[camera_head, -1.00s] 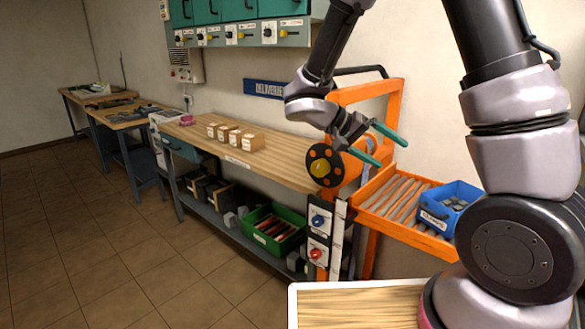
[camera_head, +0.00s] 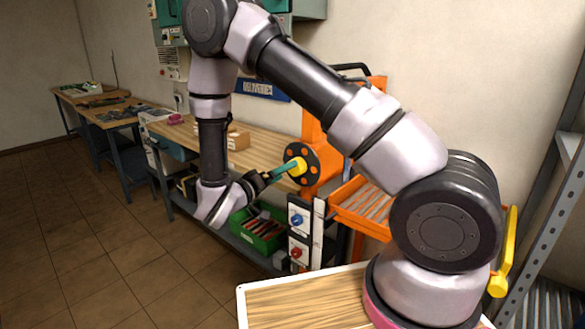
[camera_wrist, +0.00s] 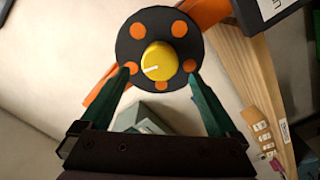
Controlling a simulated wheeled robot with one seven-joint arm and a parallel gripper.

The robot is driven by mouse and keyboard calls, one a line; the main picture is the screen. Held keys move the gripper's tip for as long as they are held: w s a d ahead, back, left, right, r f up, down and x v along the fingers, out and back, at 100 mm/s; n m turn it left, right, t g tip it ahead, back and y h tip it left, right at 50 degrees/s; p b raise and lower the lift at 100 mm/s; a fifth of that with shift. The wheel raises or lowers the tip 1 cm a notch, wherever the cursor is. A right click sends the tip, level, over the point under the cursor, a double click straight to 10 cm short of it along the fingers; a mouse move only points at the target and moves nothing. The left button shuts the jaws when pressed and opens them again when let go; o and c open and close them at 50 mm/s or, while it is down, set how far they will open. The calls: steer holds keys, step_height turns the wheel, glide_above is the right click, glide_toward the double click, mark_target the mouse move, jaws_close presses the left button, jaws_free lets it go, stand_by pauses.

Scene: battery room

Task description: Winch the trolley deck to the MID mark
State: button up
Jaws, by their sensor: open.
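The orange trolley (camera_head: 317,130) stands at the right end of the long bench. Its winch wheel (camera_head: 309,153) is a black disc with orange spots and a yellow hub knob (camera_head: 299,167). My gripper (camera_head: 291,167) is at the wheel's front, level with the knob. In the wrist view, my gripper (camera_wrist: 158,73) is open, with green fingers either side of the yellow knob (camera_wrist: 158,61), which bears a white line. I cannot tell whether they touch the wheel (camera_wrist: 130,47). The roller deck (camera_head: 362,207) is partly hidden by my arm. No MID mark is readable.
A panel with a blue knob (camera_head: 297,220) and a red knob (camera_head: 296,252) is below the wheel, beside a white strip (camera_head: 318,235). Wooden blocks (camera_head: 238,141) sit on the bench. A green bin (camera_head: 257,231) is underneath. A metal rack (camera_head: 545,200) stands right. Floor at left is clear.

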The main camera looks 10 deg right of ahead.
mark_target(294, 175)
steer(key=shift+x, duration=2.75)
steer(key=c, duration=1.4)
